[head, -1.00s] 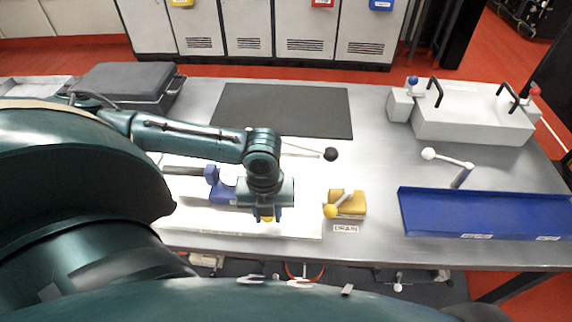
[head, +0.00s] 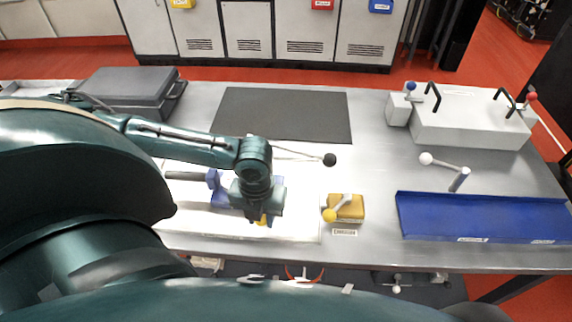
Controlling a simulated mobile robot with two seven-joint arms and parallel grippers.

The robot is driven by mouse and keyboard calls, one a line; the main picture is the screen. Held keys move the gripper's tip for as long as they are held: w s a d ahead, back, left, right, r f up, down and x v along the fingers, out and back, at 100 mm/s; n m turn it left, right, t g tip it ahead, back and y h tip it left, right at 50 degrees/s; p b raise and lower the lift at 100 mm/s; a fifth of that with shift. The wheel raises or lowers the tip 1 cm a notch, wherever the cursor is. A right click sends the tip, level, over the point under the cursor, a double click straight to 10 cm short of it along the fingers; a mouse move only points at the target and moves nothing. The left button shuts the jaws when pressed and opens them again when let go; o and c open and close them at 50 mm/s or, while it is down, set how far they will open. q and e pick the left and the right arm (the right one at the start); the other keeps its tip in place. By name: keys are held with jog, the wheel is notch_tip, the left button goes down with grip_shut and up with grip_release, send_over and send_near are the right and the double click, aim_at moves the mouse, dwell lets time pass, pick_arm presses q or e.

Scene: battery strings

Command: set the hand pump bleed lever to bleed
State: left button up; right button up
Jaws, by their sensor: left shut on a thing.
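The hand pump (head: 213,180) is a blue device on a white sheet (head: 300,228) at the centre left of the bench. A thin handle with a black knob (head: 330,160) reaches out to its right. My left gripper (head: 259,217) points down at the pump's right front side and is shut on a small yellow piece (head: 262,221), seemingly the bleed lever's knob. The fingers and wrist hide most of that lever, so its setting cannot be read. My right gripper is not in view.
A yellow block (head: 348,207) with a yellow-knobbed lever stands just right of the sheet, with a label in front. A blue tray (head: 480,218) and a white-knobbed lever (head: 427,159) are further right. A dark mat (head: 285,112), grey case (head: 125,88) and light grey box (head: 470,120) stand behind.

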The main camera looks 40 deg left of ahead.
pick_arm(q)
jog(key=shift+s+a+r+m+p, duration=0.1)
jog(key=shift+a+m+p, duration=0.2)
jog(key=shift+m+p, duration=0.1)
jog(key=shift+s+a+m+p, duration=0.1)
jog(key=shift+a+m+p, duration=0.35)
jog(key=shift+m, duration=0.35)
jog(key=o, duration=0.9)
jog(key=shift+r, duration=3.4)
